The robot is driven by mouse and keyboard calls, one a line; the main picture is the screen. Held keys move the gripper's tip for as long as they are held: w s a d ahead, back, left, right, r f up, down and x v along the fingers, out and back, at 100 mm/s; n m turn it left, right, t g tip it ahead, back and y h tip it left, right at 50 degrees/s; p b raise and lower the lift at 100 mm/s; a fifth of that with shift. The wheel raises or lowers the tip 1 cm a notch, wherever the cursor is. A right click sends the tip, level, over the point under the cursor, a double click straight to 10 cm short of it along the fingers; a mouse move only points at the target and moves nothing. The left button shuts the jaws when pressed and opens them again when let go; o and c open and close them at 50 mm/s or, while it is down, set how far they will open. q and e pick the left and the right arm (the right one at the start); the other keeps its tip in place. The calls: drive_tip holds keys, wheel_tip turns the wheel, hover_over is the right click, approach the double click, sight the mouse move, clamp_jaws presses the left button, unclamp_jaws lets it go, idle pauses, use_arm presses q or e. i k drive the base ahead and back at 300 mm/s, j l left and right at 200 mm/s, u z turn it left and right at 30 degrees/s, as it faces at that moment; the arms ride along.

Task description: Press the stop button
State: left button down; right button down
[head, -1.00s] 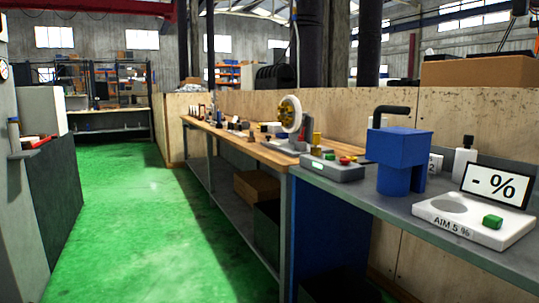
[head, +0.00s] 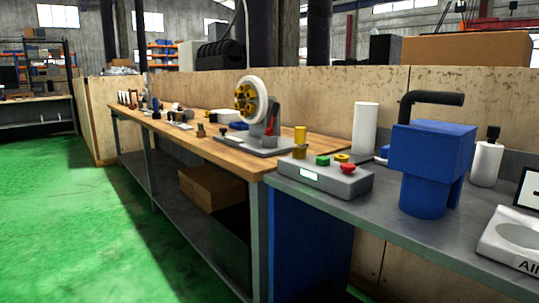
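A grey control box (head: 333,189) stands at the left end of the grey bench, with a small lit display on its front. A red button (head: 347,168) sits on its top at the right, and a green button (head: 322,160) sits to the left of it. A yellow part (head: 341,158) shows just behind the red button. I can read no labels on the buttons. Neither of my grippers is in the head view.
A blue machine (head: 432,150) with a black pipe stands right of the box. A white scale (head: 497,246) is cut off at the right edge. A wooden bench (head: 227,146) carries a wheel-like fixture (head: 250,100). The green floor (head: 90,220) at left is clear.

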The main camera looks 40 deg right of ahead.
sight(347, 167)
drive_tip(key=i+j+z, duration=0.1)
drive_tip(key=i+z, duration=0.2)
drive_tip(key=i+j+z, duration=0.25)
drive_tip(key=i, duration=0.2)
drive_tip(key=i+j+z, duration=0.3)
drive_tip(key=i+z, duration=0.15)
drive_tip(key=z, duration=0.25)
drive_tip(key=i+j+z, duration=0.1)
drive_tip(key=z, duration=0.35)
